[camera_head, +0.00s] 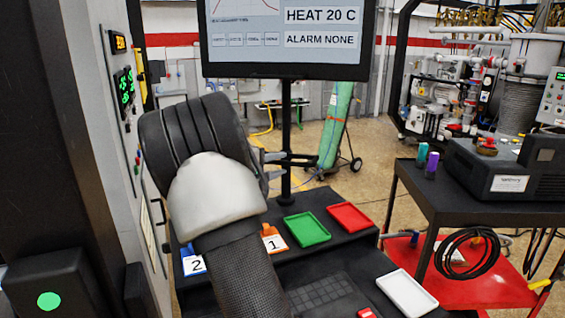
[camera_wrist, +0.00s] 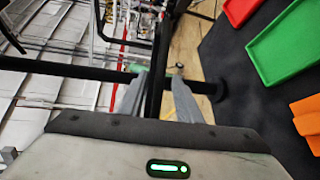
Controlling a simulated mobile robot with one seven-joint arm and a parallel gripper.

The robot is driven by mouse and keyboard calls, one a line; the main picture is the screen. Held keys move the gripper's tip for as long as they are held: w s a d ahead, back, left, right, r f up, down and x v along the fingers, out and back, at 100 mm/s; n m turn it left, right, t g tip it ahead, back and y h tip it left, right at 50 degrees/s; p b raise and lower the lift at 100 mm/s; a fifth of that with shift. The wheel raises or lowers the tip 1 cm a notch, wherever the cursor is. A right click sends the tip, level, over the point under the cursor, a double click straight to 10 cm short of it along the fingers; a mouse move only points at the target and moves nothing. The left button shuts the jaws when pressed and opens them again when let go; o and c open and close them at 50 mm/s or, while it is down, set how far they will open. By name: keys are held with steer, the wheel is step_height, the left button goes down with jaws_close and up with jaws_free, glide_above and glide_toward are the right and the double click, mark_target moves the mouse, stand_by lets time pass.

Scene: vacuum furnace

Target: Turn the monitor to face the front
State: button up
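The monitor (camera_head: 290,70) stands at the top of the head view, its lit screen showing "HEAT 20 C" and "ALARM NONE"; its top is cut off. It is carried by a black pole (camera_head: 286,120), which crosses the wrist view sideways (camera_wrist: 90,71). A short black bar (camera_head: 302,160) sticks out from the pole below the screen. My gripper (camera_head: 275,163) is by the pole, level with this bar. In the wrist view my gripper's fingers (camera_wrist: 160,82) are apart, one on each side of a black bar (camera_wrist: 154,98). Contact with it is unclear.
A green tray (camera_head: 307,230), a red tray (camera_head: 350,217) and a white tray (camera_head: 407,293) lie on the black bench below. Orange and blue numbered items lie by my forearm. The furnace panel (camera_head: 125,90) stands close at left. A black cart (camera_head: 450,205) stands at right.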

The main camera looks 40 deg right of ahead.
steer(key=shift+x, duration=1.25)
jaws_close()
